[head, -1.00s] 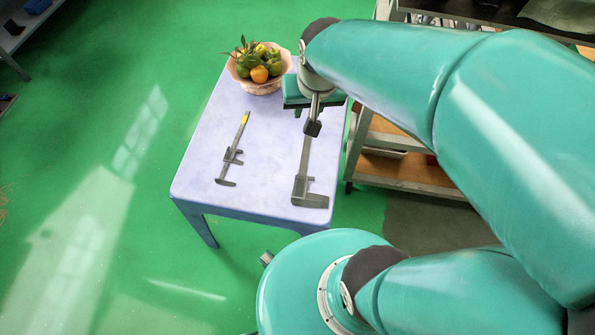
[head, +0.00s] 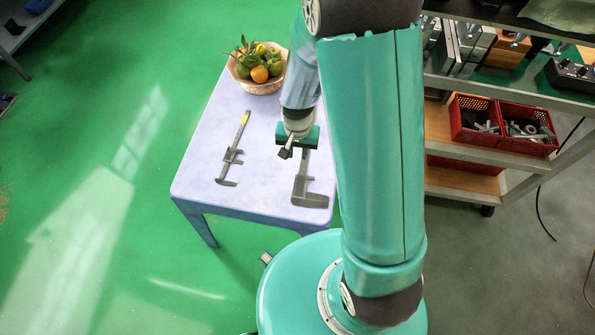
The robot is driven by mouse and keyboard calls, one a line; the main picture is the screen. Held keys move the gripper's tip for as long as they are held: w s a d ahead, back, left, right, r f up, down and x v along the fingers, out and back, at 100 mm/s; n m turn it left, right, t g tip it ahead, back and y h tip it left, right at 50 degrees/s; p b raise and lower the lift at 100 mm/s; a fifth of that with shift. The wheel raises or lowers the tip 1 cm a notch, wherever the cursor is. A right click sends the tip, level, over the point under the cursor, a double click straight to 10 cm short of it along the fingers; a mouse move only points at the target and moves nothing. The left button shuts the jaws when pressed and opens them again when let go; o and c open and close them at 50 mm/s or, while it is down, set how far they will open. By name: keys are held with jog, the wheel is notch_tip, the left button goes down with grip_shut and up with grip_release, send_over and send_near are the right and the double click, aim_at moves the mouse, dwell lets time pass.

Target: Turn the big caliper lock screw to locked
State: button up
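The big caliper (head: 311,200) lies flat on the pale lavender table (head: 203,170), with its jaws toward the near edge and its beam running away from me. Its lock screw is too small to make out, and the far part of the beam is hidden under my gripper and arm. My gripper (head: 285,154) points down above the table, just left of the caliper's beam and beyond its jaws. One dark fingertip shows below the green hand; I cannot tell whether the fingers are apart. No contact with the caliper can be seen.
A smaller caliper (head: 230,156) lies to the left on the table. A fruit bowl (head: 258,86) stands at the far edge. A shelf cart (head: 470,181) with red bins (head: 478,133) stands right of the table. The table's near left part is clear.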

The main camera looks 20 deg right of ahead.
aim_at(298, 175)
notch_tip(298, 175, down, 13)
jog(key=shift+r, duration=0.2)
dwell(0.3)
grip_shut()
